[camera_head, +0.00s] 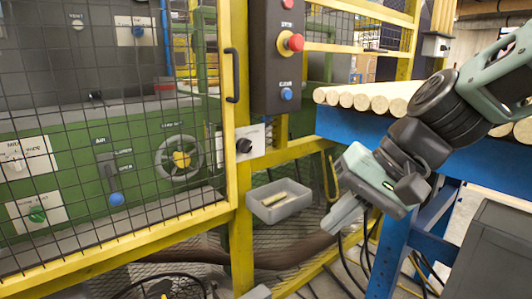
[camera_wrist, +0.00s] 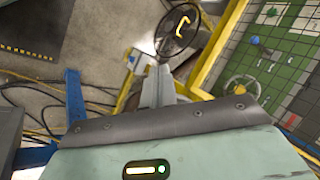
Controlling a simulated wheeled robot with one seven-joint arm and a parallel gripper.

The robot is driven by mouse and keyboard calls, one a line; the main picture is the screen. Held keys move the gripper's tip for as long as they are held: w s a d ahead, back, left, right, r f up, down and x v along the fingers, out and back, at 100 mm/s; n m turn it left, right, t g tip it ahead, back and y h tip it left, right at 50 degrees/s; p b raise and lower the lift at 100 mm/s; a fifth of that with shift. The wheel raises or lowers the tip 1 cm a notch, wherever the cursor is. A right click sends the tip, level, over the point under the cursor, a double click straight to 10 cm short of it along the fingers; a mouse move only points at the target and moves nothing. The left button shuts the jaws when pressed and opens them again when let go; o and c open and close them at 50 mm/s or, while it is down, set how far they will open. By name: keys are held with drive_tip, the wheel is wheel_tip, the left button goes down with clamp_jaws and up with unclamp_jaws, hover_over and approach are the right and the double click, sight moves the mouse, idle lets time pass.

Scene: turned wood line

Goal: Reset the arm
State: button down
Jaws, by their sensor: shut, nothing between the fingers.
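My arm reaches in from the right in the head view, and my gripper (camera_head: 338,222) points down and to the left. Its fingers are shut with nothing between them. It hangs in free air in front of the blue table frame, to the right of a small grey bin. In the wrist view the shut fingers (camera_wrist: 158,82) show beyond the dark edge of the gripper body, above the floor.
A yellow-framed mesh gate (camera_head: 240,160) guards a green machine (camera_head: 90,160). A dark control box (camera_head: 277,55) has a red button. The grey bin (camera_head: 284,208) holds pale pieces. Wooden rods (camera_head: 370,98) lie on a blue table (camera_head: 350,130). Cables lie on the floor.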

drive_tip(key=s+d+f+n+g+h, duration=0.25)
drive_tip(key=s+f+n+h, duration=0.5)
drive_tip(key=s, duration=0.75)
wheel_tip(320, 180, up, 20)
drive_tip(key=n+t+y+p, duration=0.1)
drive_tip(key=p, duration=2.1)
drive_tip(key=shift+w+d+p, duration=0.15)
drive_tip(key=shift+d+p, duration=0.15)
drive_tip(key=shift+d, duration=0.15)
drive_tip(key=shift+f, duration=0.15)
